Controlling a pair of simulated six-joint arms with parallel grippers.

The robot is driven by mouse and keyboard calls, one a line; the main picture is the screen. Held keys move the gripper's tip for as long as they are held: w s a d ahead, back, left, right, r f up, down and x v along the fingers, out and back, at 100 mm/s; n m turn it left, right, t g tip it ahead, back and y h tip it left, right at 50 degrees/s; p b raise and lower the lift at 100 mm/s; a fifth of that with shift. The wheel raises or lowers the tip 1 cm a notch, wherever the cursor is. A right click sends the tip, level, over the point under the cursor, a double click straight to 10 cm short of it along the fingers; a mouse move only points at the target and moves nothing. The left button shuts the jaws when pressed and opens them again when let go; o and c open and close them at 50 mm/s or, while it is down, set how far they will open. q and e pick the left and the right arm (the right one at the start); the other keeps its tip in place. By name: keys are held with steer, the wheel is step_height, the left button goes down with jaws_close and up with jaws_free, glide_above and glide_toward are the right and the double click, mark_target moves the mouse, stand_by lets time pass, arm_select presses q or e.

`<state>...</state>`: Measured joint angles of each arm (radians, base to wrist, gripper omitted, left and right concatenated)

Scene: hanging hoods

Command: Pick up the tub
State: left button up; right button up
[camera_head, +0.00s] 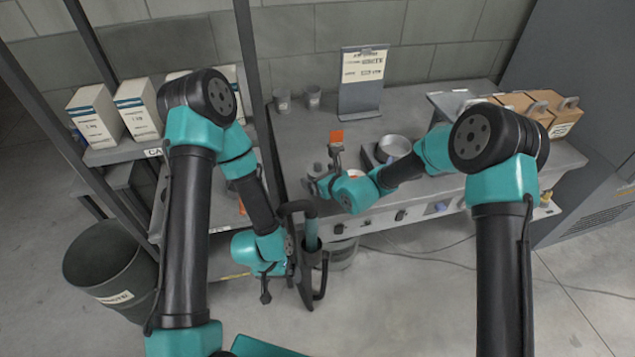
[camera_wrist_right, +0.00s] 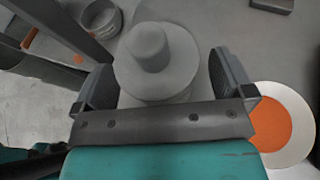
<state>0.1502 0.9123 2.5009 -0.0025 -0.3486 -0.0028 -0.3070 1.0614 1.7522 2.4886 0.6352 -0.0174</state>
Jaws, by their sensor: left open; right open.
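A grey round lidded vessel with a raised knob (camera_wrist_right: 152,50) stands between the fingers of my right gripper (camera_wrist_right: 160,85) in the right wrist view. The vessel also shows in the head view (camera_head: 316,170). My right gripper (camera_head: 328,174) is open there, with a finger on either side of the vessel; whether they touch is not clear. A white round tub with an orange top (camera_wrist_right: 285,125) is to the right, outside the fingers. It shows partly behind my right wrist in the head view (camera_head: 354,174). My left gripper (camera_head: 306,255) is open and lower, in front of the bench.
The grey bench (camera_head: 430,125) carries a grey pan (camera_head: 393,148), a sign (camera_head: 362,80), two small cups (camera_head: 283,98) and brown boxes (camera_head: 525,103). A rack with white boxes (camera_head: 95,118) is left. A dark bin (camera_head: 108,262) stands on the floor.

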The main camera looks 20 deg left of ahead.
steer(key=shift+w+a+f, duration=0.1)
stand_by(0.4)
steer(key=c, duration=0.9)
steer(key=shift+o, duration=0.3)
step_height(320, 180, up, 10)
steer(key=shift+r, duration=0.1)
stand_by(0.5)
